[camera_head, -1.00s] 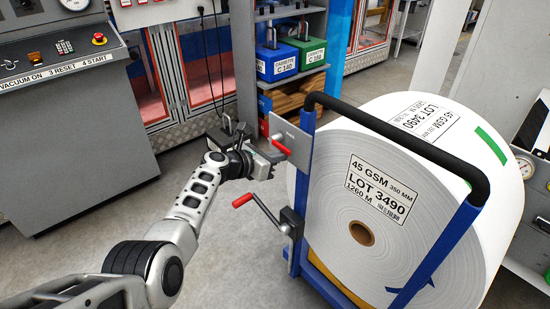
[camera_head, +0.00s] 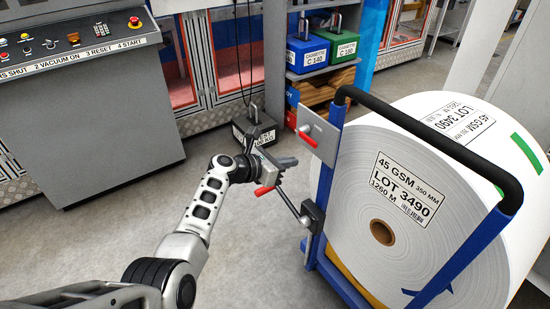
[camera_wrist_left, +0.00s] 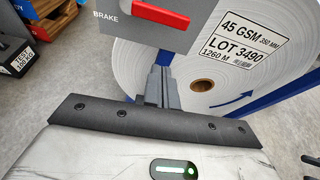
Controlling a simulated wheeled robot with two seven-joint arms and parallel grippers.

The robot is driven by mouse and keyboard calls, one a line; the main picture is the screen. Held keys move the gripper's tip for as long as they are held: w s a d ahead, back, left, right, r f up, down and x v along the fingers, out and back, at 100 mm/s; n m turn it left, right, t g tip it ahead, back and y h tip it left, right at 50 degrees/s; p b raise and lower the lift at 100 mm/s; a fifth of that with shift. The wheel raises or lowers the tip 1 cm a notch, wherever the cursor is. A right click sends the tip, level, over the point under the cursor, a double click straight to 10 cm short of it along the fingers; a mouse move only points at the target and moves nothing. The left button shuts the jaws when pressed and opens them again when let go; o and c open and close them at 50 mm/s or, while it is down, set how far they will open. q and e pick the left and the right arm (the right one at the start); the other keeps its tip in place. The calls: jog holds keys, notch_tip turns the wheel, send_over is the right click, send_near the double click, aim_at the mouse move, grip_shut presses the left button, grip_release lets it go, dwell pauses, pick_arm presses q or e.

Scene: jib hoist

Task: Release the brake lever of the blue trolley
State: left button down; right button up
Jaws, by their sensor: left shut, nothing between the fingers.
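The blue trolley (camera_head: 327,190) stands at the right and bears a large white paper roll (camera_head: 400,200). A grey plate (camera_head: 322,143) on its near left post carries a short red lever (camera_head: 308,136). In the left wrist view the plate (camera_wrist_left: 115,30) reads BRAKE and the red lever (camera_wrist_left: 155,12) lies across it. A crank with a red grip (camera_head: 264,190) sits lower on the post. My left gripper (camera_head: 290,162) is shut and empty, below and left of the plate. In the left wrist view its fingers (camera_wrist_left: 161,88) are together, below the lever and apart from it.
A black push bar (camera_head: 430,150) arches over the roll. A dark test weight (camera_head: 253,132) is behind my left wrist. A grey control console (camera_head: 90,110) stands at the left, and a shelf with blue (camera_head: 307,55) and green cassettes is behind.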

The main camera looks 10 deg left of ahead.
pick_arm(q)
jog(key=v, duration=0.4)
jog(key=shift+s+a+p, duration=0.15)
jog(key=shift+a+p, duration=0.05)
jog(key=shift+p, duration=0.2)
jog(key=s+a+f+m+g+y, duration=0.2)
jog(key=s+f+m, duration=0.2)
jog(key=s+m, duration=0.5)
jog(key=s+a+f+m+g+y, duration=0.2)
jog(key=s+f+m+g+y, duration=0.1)
jog(key=s+m, duration=0.55)
jog(key=s+a+r+m+g+y, duration=0.1)
jog(key=s+a+r+m+y, duration=0.15)
jog(key=s+m, duration=0.55)
jog(key=s+a+r+m+y, duration=0.2)
jog(key=s+r+m, duration=0.15)
jog(key=s, duration=0.85)
jog(key=w+d+f+m+t+h, duration=0.1)
jog(key=w+d+f+t+h, duration=0.1)
jog(key=w+d+f+t, duration=0.3)
jog(key=shift+w+f+t, duration=0.6)
jog(key=shift+w+f, duration=0.1)
jog(key=shift+f, duration=1.15)
